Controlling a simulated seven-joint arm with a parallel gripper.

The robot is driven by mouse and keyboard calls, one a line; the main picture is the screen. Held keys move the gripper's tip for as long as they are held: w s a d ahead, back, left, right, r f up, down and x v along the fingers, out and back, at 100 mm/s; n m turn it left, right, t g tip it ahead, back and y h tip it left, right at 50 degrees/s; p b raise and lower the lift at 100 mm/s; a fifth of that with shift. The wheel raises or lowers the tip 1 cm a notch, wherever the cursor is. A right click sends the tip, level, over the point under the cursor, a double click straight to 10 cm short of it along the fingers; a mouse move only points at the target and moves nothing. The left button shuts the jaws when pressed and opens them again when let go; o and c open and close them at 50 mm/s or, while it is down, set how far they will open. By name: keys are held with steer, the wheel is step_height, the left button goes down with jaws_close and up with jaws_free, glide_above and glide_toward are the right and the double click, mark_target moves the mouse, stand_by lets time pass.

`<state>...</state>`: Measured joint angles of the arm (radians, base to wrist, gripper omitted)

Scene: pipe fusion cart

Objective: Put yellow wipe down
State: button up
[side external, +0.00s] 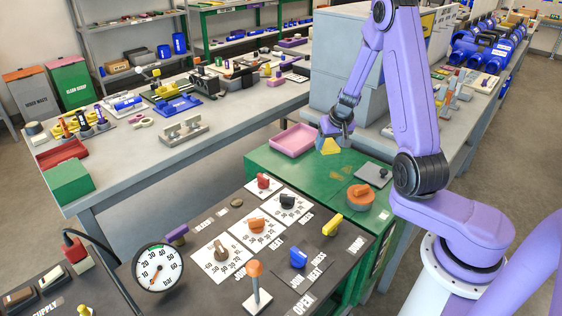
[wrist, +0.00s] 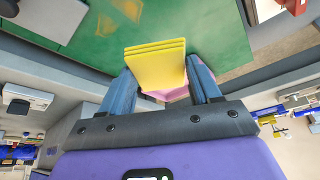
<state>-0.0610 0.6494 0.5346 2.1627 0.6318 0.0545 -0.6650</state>
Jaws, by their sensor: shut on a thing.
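The yellow wipe (wrist: 155,68) is a folded, layered yellow pad between the two fingers of my gripper (wrist: 160,85) in the wrist view. In the side view my gripper (side external: 335,127) is shut on the wipe (side external: 329,146), which hangs below the fingertips above the green cart top (side external: 290,170). A pink tray (side external: 293,140) lies on the cart top just left of the wipe. A faint yellowish marking (side external: 341,170) shows on the green surface below and right of the wipe; it also shows in the wrist view (wrist: 115,15).
An orange-topped round part (side external: 360,196) and a grey plate with a black knob (side external: 374,173) sit on the right of the cart top. The dark control panel (side external: 270,245) with knobs and a gauge is in front. Grey cabinets (side external: 345,70) stand behind.

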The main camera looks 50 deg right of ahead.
steer(key=s+a+r+n+y, duration=0.1)
steer(key=a+r+n, duration=0.2)
steer(key=a, duration=0.6)
steer(key=s+a+r+n+y, duration=0.1)
steer(key=a+r+n, duration=0.25)
steer(key=a, duration=0.45)
steer(key=n+y, duration=0.2)
steer(key=n, duration=0.2)
glide_above(273, 161)
steer(key=s, duration=0.1)
steer(key=f, duration=1.3)
steer(key=shift+s+d+f, duration=0.15)
steer(key=shift+d+f, duration=0.1)
steer(key=shift+f, duration=0.3)
steer(key=shift+w+f, duration=0.15)
steer(key=shift+f, duration=0.65)
steer(key=shift+w+f, duration=0.1)
steer(key=shift+f, duration=0.65)
steer(key=shift+s+f, duration=0.1)
steer(key=shift+f, duration=0.25)
